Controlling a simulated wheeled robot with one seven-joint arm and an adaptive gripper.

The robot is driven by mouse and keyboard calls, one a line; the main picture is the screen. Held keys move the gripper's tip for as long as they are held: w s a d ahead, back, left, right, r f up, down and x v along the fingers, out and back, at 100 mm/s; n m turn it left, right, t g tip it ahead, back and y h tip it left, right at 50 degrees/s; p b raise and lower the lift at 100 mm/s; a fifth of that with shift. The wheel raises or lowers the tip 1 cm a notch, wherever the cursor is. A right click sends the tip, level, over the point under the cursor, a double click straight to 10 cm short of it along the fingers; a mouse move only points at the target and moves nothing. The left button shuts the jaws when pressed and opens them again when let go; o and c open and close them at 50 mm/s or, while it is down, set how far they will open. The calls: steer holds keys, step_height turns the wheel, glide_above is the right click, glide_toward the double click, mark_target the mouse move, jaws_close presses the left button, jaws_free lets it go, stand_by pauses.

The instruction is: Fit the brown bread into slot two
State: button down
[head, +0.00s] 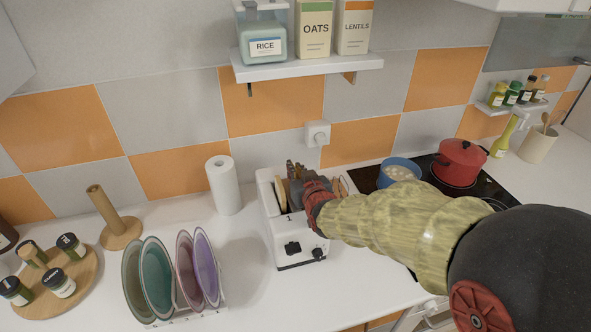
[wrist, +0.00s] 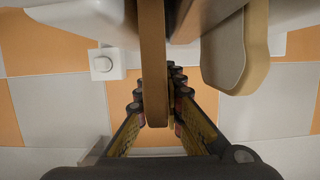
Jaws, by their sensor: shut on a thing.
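The white toaster (head: 301,250) stands on the counter against the tiled wall, with a "1" marked by its left slot. A pale bread slice (head: 281,194) stands upright in that left slot; it also shows at the right of the wrist view (wrist: 232,52). My gripper (head: 299,178) is over the toaster's top, to the right of the pale slice. In the wrist view my gripper (wrist: 156,108) is shut on the brown bread (wrist: 152,50), which is seen edge-on between the fingers. The head view hides the brown bread and slot two behind my gripper and arm.
Brown flat pieces (head: 340,187) show just right of the toaster, partly hidden by my arm. A blue pot (head: 399,168) and a red pot (head: 461,163) stand on the hob. A paper roll (head: 223,184) and plate rack (head: 187,316) are to the left.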

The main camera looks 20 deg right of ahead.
steer(key=shift+f, duration=0.15)
steer(key=shift+r+p, duration=1.1)
steer(key=shift+r, duration=1.5)
steer(key=shift+b, duration=1)
stand_by(0.7)
steer(key=shift+f+b, duration=2.55)
steer(key=shift+f, duration=0.15)
steer(key=c, duration=1.8)
jaws_free()
steer(key=shift+s+f, duration=0.1)
steer(key=shift+s, duration=0.05)
